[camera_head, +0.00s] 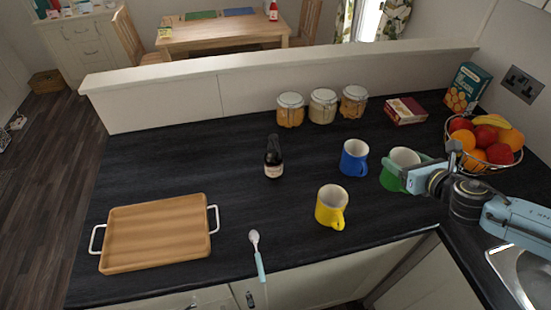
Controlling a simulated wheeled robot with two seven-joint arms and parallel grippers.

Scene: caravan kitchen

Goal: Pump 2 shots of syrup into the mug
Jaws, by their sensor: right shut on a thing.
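A dark syrup bottle (273,158) with a black top and a pale label stands upright on the black worktop. A yellow mug (331,207) stands to its right, nearer the front edge. A blue mug (354,158) stands behind the yellow one. A green mug (389,180) is to the right of the blue one, at the end of my right arm. My right gripper (423,173) is shut on the green mug at its right side; the arm hides part of the mug. I cannot tell whether the mug is lifted. My left gripper is not in view.
A wooden tray (155,232) with white handles lies at the left, a spoon (257,255) at the front edge. Several jars (290,110) and a red box (405,111) stand at the back. A fruit basket (486,158) is beside my right arm. The worktop around the bottle is clear.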

